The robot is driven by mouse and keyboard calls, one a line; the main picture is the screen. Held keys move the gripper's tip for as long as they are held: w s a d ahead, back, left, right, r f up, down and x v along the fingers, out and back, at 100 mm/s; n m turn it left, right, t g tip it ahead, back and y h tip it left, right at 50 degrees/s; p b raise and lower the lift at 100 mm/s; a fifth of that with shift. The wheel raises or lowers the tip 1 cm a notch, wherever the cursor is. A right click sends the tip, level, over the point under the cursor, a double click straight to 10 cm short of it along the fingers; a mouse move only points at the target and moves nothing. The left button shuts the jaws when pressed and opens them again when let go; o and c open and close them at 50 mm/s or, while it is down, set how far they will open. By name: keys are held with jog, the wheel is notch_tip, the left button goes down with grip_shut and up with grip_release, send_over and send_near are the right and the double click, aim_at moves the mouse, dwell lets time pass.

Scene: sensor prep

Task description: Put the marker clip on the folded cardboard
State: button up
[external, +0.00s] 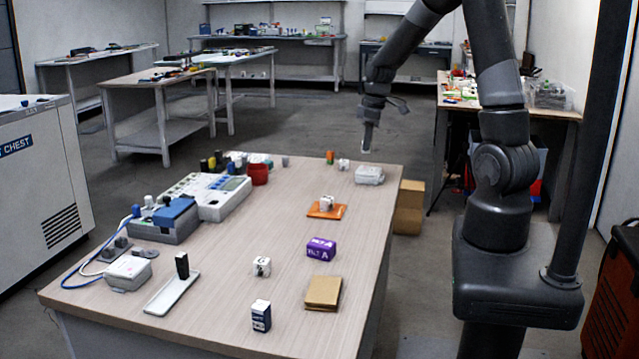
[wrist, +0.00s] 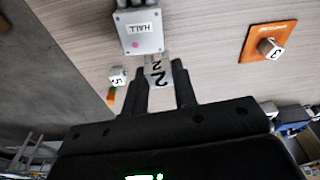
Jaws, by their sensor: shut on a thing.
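My gripper (external: 367,142) is raised above the far right end of the table.
A grey labelled box (external: 369,175) is near the gripper. A white block (external: 326,202) rests on an orange pad (external: 313,211). A purple block (external: 321,249), another white block (external: 262,266) and a dark-blue-and-white box (external: 261,316) stand around the cardboard. Devices (external: 205,195) fill the left side.

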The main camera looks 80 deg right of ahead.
jog(key=w+a+r+n, duration=0.1)
jog(key=w+a+n, duration=0.15)
jog(key=a, duration=0.35)
jog(key=w+a+n, duration=0.2)
jog(key=a+n, duration=0.2)
jog(key=a, duration=0.2)
jog(key=n+g+y, duration=0.1)
jog(key=n+g, duration=0.2)
jog(key=n, duration=1.6)
send_over(325, 289)
jog(key=f, duration=0.5)
jog(key=shift+w+d, duration=0.15)
jog(key=shift+d, duration=0.05)
jog(key=shift+f, duration=2.1)
jog(key=shift+f, duration=0.15)
